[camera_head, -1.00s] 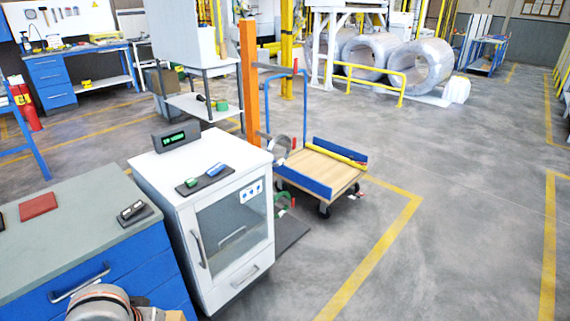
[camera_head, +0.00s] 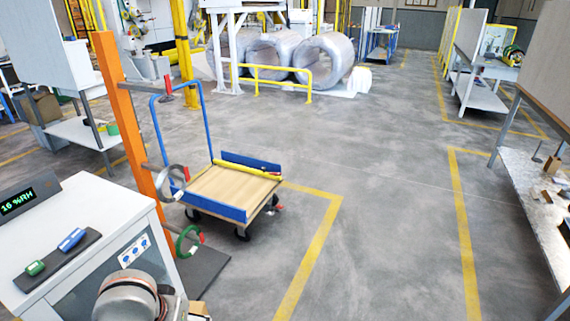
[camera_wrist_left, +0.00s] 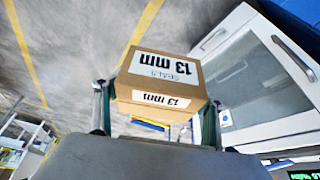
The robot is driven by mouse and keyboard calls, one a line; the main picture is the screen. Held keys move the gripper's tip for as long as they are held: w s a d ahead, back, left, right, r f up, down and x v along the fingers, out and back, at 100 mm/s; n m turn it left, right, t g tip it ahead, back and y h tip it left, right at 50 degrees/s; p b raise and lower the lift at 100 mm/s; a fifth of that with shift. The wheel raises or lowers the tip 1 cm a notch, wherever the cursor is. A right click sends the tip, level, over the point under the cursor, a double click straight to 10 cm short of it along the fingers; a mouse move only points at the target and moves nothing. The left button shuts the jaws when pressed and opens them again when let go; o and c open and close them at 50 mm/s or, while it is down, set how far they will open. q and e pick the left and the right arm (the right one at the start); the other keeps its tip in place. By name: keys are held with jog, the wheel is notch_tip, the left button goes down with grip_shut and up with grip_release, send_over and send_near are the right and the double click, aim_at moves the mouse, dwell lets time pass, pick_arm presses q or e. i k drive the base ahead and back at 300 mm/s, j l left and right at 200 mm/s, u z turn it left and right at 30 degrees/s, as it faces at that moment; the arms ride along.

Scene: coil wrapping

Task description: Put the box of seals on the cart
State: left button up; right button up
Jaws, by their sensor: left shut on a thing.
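In the head view only a small tan corner of the box (camera_head: 198,309) shows at the bottom edge beside my left wrist. The cart (camera_head: 232,186) has a bare wooden deck, blue side boards, a yellow bar along the far board and a blue handle. It stands on the floor beyond the box. My right gripper is not in view.
A white cabinet (camera_head: 100,232) with a humidity display stands at the left front. An orange post (camera_head: 128,120) with hanging coils stands between it and the cart. A workbench (camera_head: 535,205) is at the right edge. The floor right of the cart is clear.

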aim_at(227, 202)
jog(key=i+z, duration=0.2)
jog(key=i, duration=0.95)
jog(key=i+l+u, duration=0.1)
jog(key=i, duration=1.05)
jog(key=i+l+u, duration=0.1)
jog(key=i+u, duration=0.15)
jog(key=i, duration=0.15)
jog(key=i+l+u, duration=0.2)
jog(key=i, duration=0.2)
jog(key=i+l+u, duration=0.25)
jog(key=i+j, duration=0.1)
